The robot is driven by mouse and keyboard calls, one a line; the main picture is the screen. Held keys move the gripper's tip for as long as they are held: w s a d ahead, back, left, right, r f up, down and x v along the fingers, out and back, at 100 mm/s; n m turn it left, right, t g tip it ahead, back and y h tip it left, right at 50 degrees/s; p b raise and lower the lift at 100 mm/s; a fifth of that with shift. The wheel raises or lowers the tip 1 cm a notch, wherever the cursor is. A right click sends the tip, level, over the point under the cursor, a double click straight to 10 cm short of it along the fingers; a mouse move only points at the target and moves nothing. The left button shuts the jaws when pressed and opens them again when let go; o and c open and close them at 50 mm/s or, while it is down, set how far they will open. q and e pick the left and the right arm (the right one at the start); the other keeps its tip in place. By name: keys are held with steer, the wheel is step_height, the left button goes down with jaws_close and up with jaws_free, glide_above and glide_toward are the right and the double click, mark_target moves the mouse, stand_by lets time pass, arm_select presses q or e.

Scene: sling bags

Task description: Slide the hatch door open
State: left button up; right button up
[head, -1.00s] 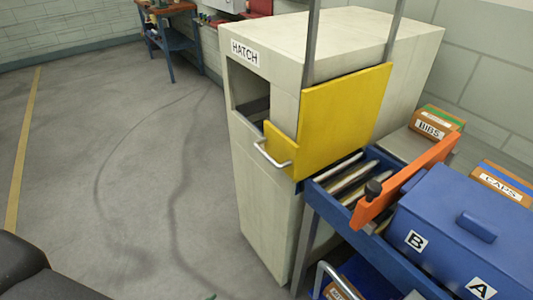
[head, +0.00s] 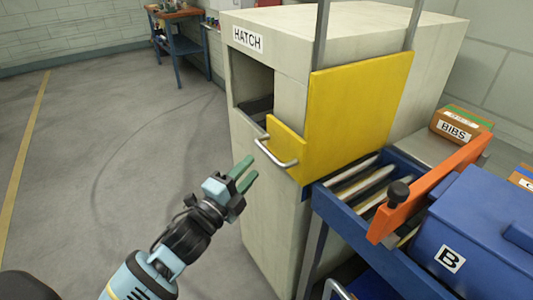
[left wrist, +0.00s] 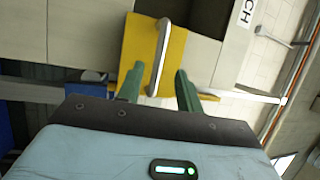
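The yellow hatch door (head: 358,108) stands at the front corner of the pale hatch cabinet (head: 268,190), between two grey upright rails. A dark opening shows in the cabinet's left face. A silver bar handle (head: 275,155) is on the door's narrow left part. My left gripper (head: 246,174) is just to the left of and below the handle in the head view, with its green fingers apart and empty. In the left wrist view the handle (left wrist: 159,58) stands upright in the picture, between and beyond the open fingers (left wrist: 158,85). My right gripper is not in view.
A blue roller table (head: 345,215) with an orange bar (head: 428,190) and a black knob adjoins the door on the right. A blue lidded box (head: 480,225) marked B and a BIBS box (head: 460,127) are beyond. The floor at left is clear.

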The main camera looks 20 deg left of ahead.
mark_target(266, 149)
arm_select(q)
steer(key=shift+x, duration=3.9)
steer(key=shift+f, duration=0.1)
steer(key=shift+c, duration=0.2)
jaws_close()
